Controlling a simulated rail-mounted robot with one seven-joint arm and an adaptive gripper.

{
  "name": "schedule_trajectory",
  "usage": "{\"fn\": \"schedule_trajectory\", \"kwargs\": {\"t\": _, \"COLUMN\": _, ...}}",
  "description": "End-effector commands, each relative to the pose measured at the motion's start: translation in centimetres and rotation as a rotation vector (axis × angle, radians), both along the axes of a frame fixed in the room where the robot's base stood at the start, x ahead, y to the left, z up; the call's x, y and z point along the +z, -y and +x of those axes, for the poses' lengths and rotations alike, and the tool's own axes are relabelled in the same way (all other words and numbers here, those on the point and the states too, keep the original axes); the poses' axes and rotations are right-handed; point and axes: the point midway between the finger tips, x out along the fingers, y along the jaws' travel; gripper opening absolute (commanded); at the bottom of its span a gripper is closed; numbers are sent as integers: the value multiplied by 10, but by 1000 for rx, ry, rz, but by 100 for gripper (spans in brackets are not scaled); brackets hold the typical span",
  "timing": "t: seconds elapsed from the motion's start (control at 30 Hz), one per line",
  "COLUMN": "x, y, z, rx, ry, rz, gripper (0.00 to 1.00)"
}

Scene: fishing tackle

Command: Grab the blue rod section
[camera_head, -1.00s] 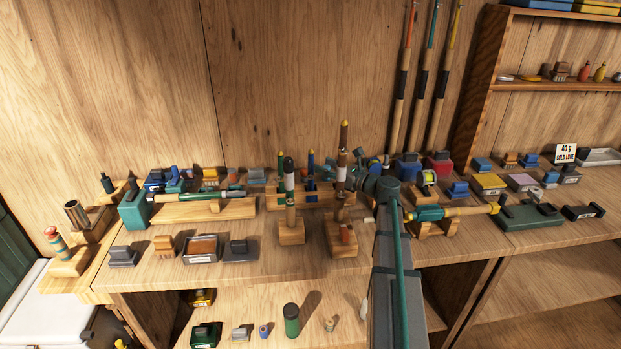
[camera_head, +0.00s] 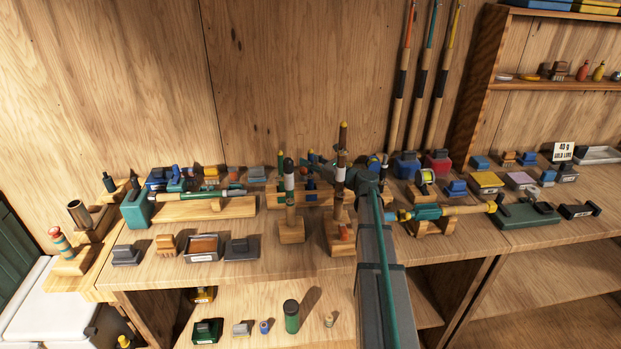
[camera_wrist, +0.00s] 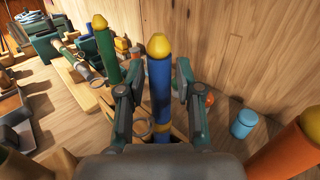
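The blue rod section (camera_wrist: 159,88) stands upright with a yellow tip in the wrist view. My gripper (camera_wrist: 157,72) is open, with one finger on each side of the blue section. Gaps show between both fingers and the rod, so it is not clamped. In the head view my gripper (camera_head: 320,165) reaches left to the rod from the right.
A green rod section (camera_wrist: 106,54) stands close on the left in the wrist view, and an orange-brown one (camera_wrist: 290,150) at the right. A blue jar (camera_wrist: 244,122) sits near the wall. In the head view, a dark-topped rod (camera_head: 289,185) stands in front of the rack.

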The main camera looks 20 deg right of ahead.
Motion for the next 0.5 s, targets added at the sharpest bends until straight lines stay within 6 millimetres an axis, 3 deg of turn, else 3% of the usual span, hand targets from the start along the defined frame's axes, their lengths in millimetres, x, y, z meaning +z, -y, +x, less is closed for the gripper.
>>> {"fn": "schedule_trajectory", "kwargs": {"t": 0.03, "x": 0, "y": 0, "z": 0, "rx": 0, "ry": 0, "rz": 0, "gripper": 22}}
{"fn": "schedule_trajectory", "kwargs": {"t": 0.17, "x": 0, "y": 0, "z": 0, "rx": 0, "ry": 0, "rz": 0, "gripper": 0}}
{"fn": "schedule_trajectory", "kwargs": {"t": 0.5, "x": 0, "y": 0, "z": 0, "rx": 0, "ry": 0, "rz": 0, "gripper": 0}}
